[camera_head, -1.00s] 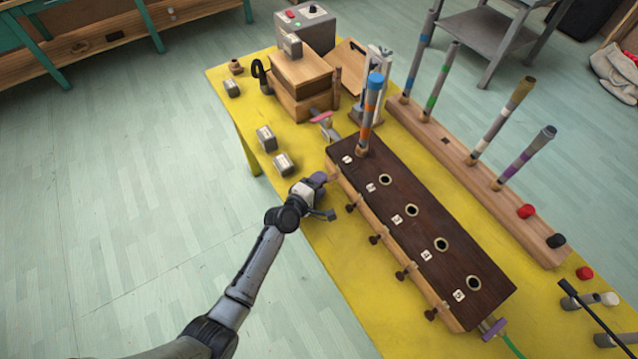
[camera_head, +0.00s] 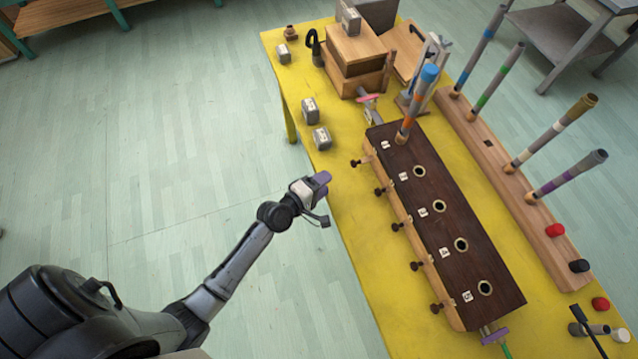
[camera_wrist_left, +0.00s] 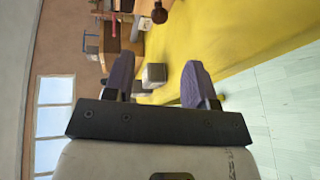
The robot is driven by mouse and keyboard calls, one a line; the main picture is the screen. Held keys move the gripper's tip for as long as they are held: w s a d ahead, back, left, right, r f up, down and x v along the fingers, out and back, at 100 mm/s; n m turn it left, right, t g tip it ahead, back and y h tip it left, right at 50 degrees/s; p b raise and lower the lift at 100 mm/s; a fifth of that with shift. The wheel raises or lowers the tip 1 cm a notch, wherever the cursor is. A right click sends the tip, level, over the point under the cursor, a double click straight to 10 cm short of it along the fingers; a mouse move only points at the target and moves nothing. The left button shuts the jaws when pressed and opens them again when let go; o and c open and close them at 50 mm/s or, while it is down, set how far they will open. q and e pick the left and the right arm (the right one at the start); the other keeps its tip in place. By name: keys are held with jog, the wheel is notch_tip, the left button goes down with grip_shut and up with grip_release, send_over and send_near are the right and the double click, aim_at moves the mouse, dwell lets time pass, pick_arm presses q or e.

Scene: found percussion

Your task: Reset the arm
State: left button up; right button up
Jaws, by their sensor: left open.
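My left arm comes in from the lower left in the head view. Its gripper (camera_head: 322,200) hangs at the left edge of the yellow table (camera_head: 361,266), apart from the dark wooden block with holes (camera_head: 440,215). In the left wrist view the two purple fingers of the gripper (camera_wrist_left: 158,85) stand wide apart with nothing between them. A small grey block (camera_wrist_left: 154,76) shows beyond the fingers. My right gripper is not in view.
Several tubes stand in a wooden rack (camera_head: 512,190) to the right. Two small grey weights (camera_head: 311,111) (camera_head: 322,138) sit near the table's left edge. Open floor lies left of the table.

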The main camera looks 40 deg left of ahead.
pick_arm(q)
jog(key=shift+s+a+r, duration=0.15)
jog(key=shift+s, duration=0.4)
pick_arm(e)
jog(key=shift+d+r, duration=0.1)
